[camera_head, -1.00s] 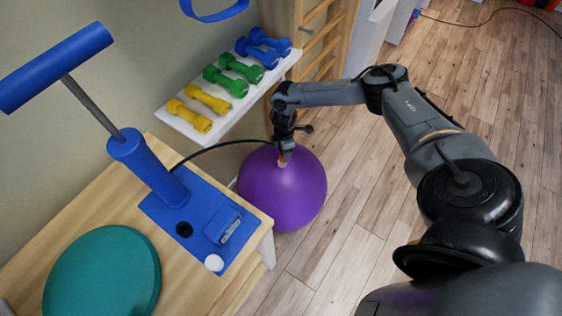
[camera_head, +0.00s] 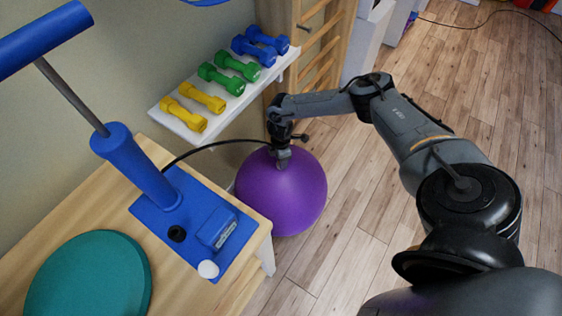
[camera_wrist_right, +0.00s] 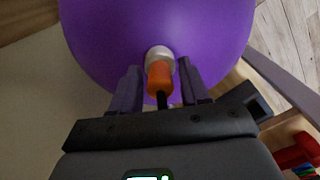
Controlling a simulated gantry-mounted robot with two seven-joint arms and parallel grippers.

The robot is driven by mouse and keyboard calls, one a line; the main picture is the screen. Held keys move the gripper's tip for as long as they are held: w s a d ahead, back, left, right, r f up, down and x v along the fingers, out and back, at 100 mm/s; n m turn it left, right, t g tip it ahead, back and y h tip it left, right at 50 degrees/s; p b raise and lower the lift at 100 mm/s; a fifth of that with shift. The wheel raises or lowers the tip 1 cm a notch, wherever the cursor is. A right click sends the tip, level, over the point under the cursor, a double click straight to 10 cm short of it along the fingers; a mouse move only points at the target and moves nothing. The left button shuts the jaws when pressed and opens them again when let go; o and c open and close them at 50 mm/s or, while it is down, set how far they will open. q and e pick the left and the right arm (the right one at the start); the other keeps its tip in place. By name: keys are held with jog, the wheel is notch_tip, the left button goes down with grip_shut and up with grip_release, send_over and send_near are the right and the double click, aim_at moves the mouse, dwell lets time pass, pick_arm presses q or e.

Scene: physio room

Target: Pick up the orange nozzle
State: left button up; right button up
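The orange nozzle (camera_wrist_right: 159,78) shows in the right wrist view, with a pale collar at its far end against the purple ball (camera_head: 283,200) and a black hose at its near end. My right gripper (camera_wrist_right: 159,66) is open, one finger on each side of the nozzle, with a narrow gap on both sides. In the head view my right gripper (camera_head: 283,160) is over the upper part of the ball and hides the nozzle. The blue pump (camera_head: 135,165) stands on the wooden table at left. My left gripper is not in view.
A black hose (camera_head: 215,145) runs from the pump towards the ball. A teal disc (camera_head: 90,280) lies on the table (camera_head: 70,225). A white shelf (camera_head: 225,112) with yellow, green and blue dumbbells is on the wall behind. The wooden floor (camera_head: 360,200) right of the ball is clear.

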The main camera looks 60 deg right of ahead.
grip_shut()
jog(key=shift+r, duration=0.1)
